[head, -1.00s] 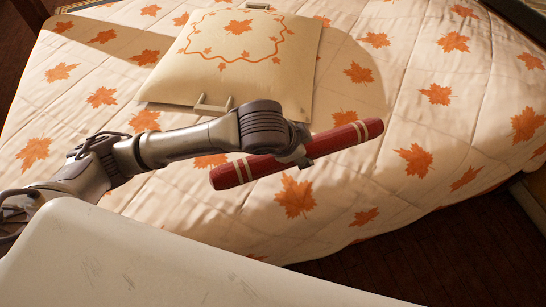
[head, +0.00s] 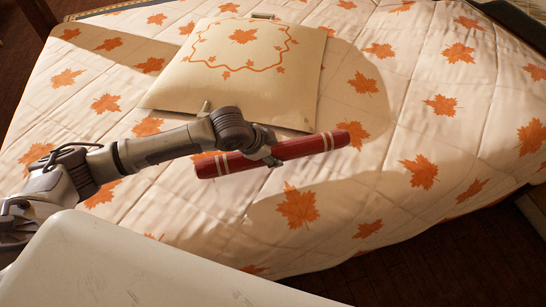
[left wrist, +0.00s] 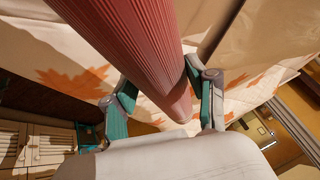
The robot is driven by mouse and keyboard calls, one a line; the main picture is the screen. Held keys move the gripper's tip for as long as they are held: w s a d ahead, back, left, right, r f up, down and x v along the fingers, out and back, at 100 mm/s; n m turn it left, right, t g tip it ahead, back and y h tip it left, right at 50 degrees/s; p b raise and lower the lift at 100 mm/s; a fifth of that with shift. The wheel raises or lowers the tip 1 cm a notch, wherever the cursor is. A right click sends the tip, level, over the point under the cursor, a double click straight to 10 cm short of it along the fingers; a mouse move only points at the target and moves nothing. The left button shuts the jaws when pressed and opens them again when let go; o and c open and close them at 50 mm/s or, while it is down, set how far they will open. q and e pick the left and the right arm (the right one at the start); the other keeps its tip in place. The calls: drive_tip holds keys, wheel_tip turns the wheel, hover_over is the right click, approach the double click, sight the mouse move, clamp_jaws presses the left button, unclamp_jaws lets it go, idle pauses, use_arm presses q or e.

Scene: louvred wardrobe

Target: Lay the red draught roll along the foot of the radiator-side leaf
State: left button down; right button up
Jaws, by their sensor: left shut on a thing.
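The red draught roll (head: 305,147) has pale bands near its ends and is held above the bed in the head view. My left gripper (head: 268,152) is shut on it near its middle. In the left wrist view the ribbed red roll (left wrist: 130,45) runs between my left gripper's two fingers (left wrist: 168,98) and hides part of what lies beyond. Louvred doors (left wrist: 38,148) show small at the lower left of the left wrist view; which leaf is by the radiator I cannot tell. My right gripper is not in view.
A bed with a maple-leaf quilt (head: 420,130) fills most of the head view. A square cushion (head: 240,60) lies on it behind my left arm. Dark floor (head: 440,265) shows at the lower right, beyond the bed's edge.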

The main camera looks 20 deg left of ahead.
use_arm(q)
drive_tip(key=shift+f, duration=1.4)
drive_tip(key=shift+c, duration=1.6)
unclamp_jaws()
drive_tip(key=shift+f, duration=0.15)
